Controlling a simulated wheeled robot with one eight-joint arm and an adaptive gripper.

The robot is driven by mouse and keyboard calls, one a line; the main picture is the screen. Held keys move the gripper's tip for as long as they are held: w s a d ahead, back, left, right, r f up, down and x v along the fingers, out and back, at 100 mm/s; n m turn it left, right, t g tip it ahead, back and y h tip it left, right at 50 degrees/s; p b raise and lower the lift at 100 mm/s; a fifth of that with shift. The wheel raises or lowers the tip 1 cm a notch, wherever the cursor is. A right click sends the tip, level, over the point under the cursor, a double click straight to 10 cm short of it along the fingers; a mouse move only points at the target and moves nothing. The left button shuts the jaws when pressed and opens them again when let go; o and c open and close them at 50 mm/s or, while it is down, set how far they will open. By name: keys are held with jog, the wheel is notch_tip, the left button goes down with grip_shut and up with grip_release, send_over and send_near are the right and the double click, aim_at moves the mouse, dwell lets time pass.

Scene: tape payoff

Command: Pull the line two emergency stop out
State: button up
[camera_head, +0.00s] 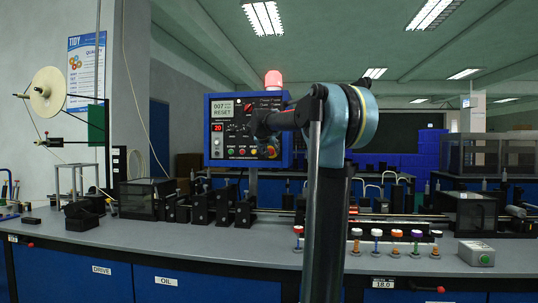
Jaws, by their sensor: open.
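A blue control panel (210,110) stands upright on a post behind the bench. Its small screen (223,110) reads "007 RESET", and a red display (217,127) shows 20. A row of coloured buttons runs along its lower edge, with a larger red-orange button (271,152) at the right. I cannot tell from the labels which control is the line two emergency stop. My gripper (260,123) is open in front of the panel's right half, above the lower button row. It is dark and small, its fingertips are hard to make out, and it hides part of the panel.
A lit red beacon (273,79) tops the panel. The grey bench (150,232) carries dark machine blocks. Several coloured-topped posts (376,241) and a grey box with a green button (477,253) stand at the right. A reel (48,92) is at the left.

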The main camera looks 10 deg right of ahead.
jog(key=v, duration=0.9)
jog(key=shift+f, duration=0.1)
